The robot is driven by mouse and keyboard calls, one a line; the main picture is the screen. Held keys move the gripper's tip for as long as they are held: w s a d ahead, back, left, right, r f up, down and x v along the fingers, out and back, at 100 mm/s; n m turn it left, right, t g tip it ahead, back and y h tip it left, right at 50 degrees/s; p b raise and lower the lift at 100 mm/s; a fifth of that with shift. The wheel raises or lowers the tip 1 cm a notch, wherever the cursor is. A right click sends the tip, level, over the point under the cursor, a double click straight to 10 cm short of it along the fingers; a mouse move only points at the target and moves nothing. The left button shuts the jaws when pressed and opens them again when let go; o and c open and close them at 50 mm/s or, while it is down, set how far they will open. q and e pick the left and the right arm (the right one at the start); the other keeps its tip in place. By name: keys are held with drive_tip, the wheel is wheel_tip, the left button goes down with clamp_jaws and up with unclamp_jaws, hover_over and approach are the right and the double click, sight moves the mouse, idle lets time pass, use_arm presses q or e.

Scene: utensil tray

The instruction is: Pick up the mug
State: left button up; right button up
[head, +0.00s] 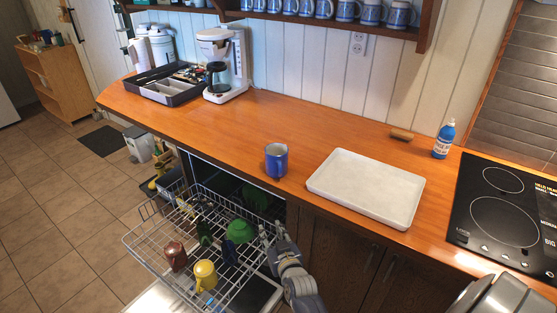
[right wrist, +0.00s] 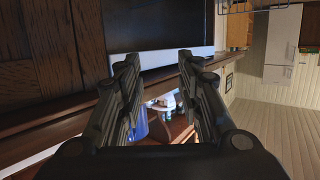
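A blue mug (head: 276,161) stands upright on the wooden counter near its front edge. A yellow mug (head: 205,276), a green mug (head: 239,231) and a dark red mug (head: 175,256) are in the pulled-out dishwasher rack (head: 150,243). My right gripper (head: 270,233) is below the counter's front edge, by the right side of the rack, apart from the blue mug. In the right wrist view, my right gripper (right wrist: 159,62) has its fingers spread with nothing held. A blue shape (right wrist: 139,126) shows partly behind a finger. My left gripper is out of view.
A white tray (head: 328,190) lies right of the blue mug, with a hob (head: 505,222) and blue bottle (head: 444,139) beyond. A cutlery tray (head: 183,96) and coffee maker (head: 225,64) stand at the left. Counter around the blue mug is clear.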

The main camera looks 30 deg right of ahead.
sight(280, 166)
drive_tip(key=d+r+m+t+h+p, duration=0.1)
drive_tip(key=d+r+m+t+h, duration=0.3)
drive_tip(key=r, duration=1)
drive_tip(key=w+d+b, duration=0.1)
drive_tip(key=w+d+n+g+b, duration=0.1)
drive_tip(key=w, duration=0.1)
drive_tip(key=w+d+n+g+b, duration=0.1)
drive_tip(key=w+d, duration=0.1)
drive_tip(key=shift+w+r+y, duration=0.1)
drive_tip(key=shift+r+y, duration=0.2)
drive_tip(key=b+x, duration=0.3)
drive_tip(key=x, duration=0.2)
drive_tip(key=shift+w+a+r, duration=0.1)
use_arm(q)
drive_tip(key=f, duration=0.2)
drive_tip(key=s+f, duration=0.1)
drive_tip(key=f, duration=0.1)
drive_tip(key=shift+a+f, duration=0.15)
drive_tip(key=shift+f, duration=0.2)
use_arm(e)
drive_tip(key=shift+r, duration=0.1)
drive_tip(key=shift+c, duration=0.3)
drive_tip(key=shift+r, duration=0.1)
clamp_jaws()
